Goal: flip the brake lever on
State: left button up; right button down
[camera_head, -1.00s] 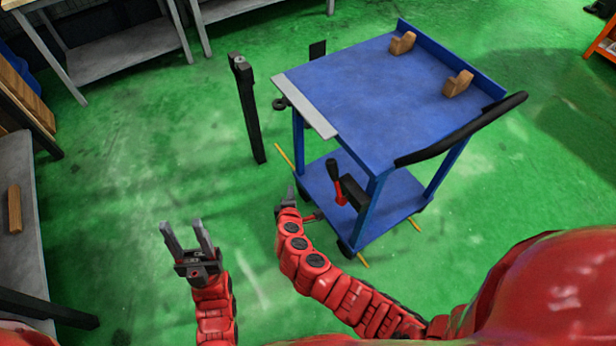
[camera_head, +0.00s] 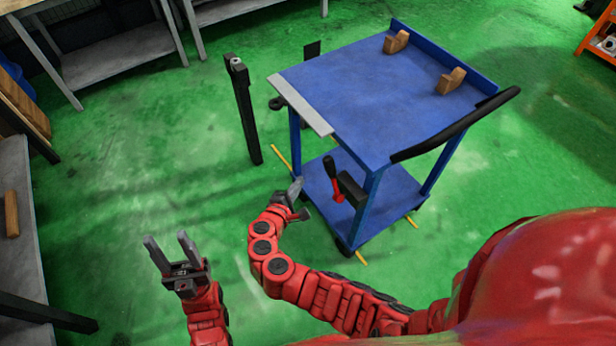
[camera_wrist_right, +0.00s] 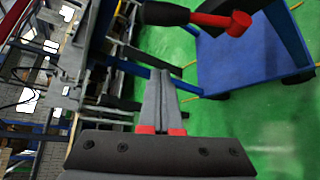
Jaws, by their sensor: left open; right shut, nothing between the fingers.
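The brake lever (camera_head: 333,178) has a black grip and a red lower part and is mounted by the near leg of the blue cart (camera_head: 365,95). In the right wrist view the lever (camera_wrist_right: 222,20) lies across the top, its red end to the right. My right gripper (camera_head: 295,186) is shut and empty, to the left of the lever and apart from it. Its closed fingers (camera_wrist_right: 162,85) point up the wrist view, below the lever's black grip. My left gripper (camera_head: 168,246) is open and empty at the lower left, far from the cart.
A black post (camera_head: 243,110) stands left of the cart. The cart carries two wooden blocks (camera_head: 396,41) and a black push handle (camera_head: 460,126). Grey workbenches (camera_head: 120,55) line the back left.

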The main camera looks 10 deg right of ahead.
aim_at(333, 179)
jog(key=w+d+p, duration=0.2)
jog(key=w+d, duration=0.2)
jog(key=d, duration=0.3)
jog(key=shift+d+f+p, duration=0.25)
jog(key=shift+f+p, duration=0.15)
jog(key=shift+f, duration=0.05)
jog(key=shift+w, duration=0.1)
dwell(0.3)
